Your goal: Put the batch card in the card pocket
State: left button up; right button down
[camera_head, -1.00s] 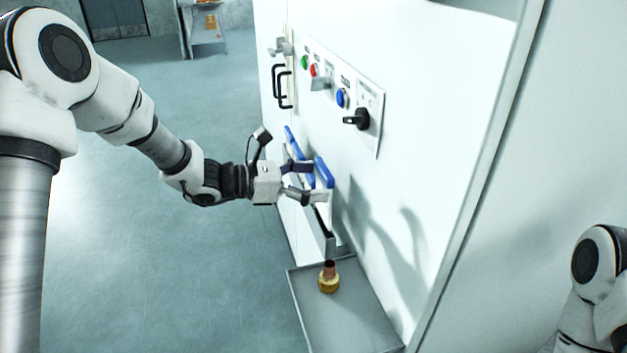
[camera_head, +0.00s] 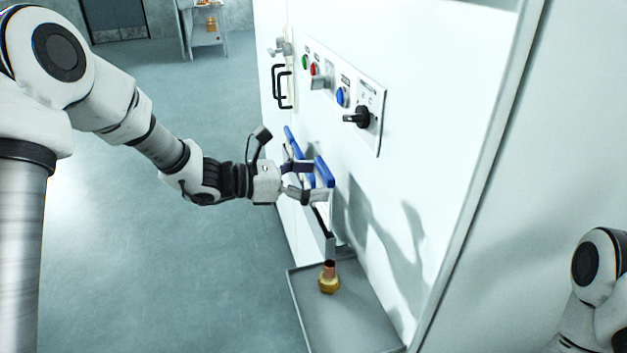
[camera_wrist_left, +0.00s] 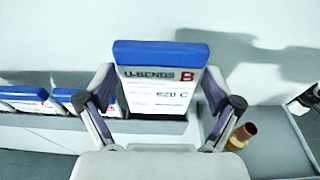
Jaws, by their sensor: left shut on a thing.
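My left gripper (camera_head: 312,183) is shut on the card, one finger at each side edge (camera_wrist_left: 162,105). A grey pocket rail (camera_wrist_left: 50,138) runs below, with a dark slot under the card. I cannot tell whether the card's lower edge is inside the slot. My right gripper is out of view.
Two other blue-topped cards (camera_wrist_left: 25,94) (camera_wrist_left: 68,96) stand in the rail to the left. A grey tray (camera_head: 350,310) below holds a brass-and-copper fitting (camera_head: 329,280). A control panel with buttons and a black knob (camera_head: 361,116) is above. A black door handle (camera_head: 283,87) is farther off.

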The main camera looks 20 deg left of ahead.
aim_at(322, 209)
pick_arm(q)
jog(key=shift+f+b, duration=0.4)
jog(key=shift+f+b, duration=3.15)
jog(key=shift+f, duration=0.3)
jog(key=o, duration=0.8)
jog(key=shift+r, duration=0.1)
jog(key=shift+o, duration=0.2)
jog(key=v, duration=1.2)
